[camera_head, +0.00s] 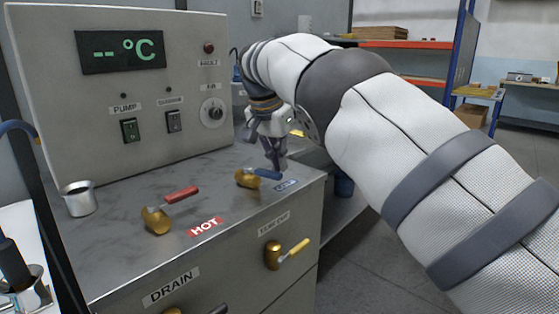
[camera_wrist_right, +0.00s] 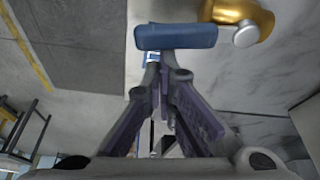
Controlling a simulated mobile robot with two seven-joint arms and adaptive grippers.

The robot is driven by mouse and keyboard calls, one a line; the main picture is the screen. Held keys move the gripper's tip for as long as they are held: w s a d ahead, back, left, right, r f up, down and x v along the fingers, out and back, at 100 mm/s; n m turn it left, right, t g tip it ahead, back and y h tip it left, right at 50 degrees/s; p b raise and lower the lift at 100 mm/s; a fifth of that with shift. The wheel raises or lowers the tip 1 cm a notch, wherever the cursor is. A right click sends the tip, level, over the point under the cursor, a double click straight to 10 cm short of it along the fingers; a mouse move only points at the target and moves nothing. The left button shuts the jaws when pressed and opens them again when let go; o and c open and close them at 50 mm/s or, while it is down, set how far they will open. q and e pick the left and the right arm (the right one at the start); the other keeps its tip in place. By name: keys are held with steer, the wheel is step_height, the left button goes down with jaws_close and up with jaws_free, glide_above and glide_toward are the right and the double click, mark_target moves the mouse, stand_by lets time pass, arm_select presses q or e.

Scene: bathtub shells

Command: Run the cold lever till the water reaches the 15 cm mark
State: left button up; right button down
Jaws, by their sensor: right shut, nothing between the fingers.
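The cold valve (camera_head: 247,179) is brass with a blue lever (camera_head: 266,173), on the grey counter at the panel's right. In the right wrist view the blue lever (camera_wrist_right: 176,37) lies across the top, beside its brass body (camera_wrist_right: 238,14). My right gripper (camera_head: 277,166) is shut and empty, pointing down with its fingertips right at the lever; I cannot tell whether they touch it. It also shows in the right wrist view (camera_wrist_right: 166,75). A blue label (camera_head: 286,184) lies beside the lever. No water or 15 cm mark is visible. My left gripper is not seen.
The hot valve with a red lever (camera_head: 181,194) and a metal cup (camera_head: 79,198) stand on the counter (camera_head: 120,235). A yellow-handled valve (camera_head: 287,254) projects from the front. The control panel's display (camera_head: 121,50) reads "-- °C".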

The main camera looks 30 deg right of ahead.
steer(key=shift+s+a+m, duration=0.25)
steer(key=shift+m, duration=0.35)
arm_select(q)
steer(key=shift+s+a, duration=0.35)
arm_select(e)
steer(key=shift+s+a, duration=0.3)
steer(key=shift+a, duration=0.05)
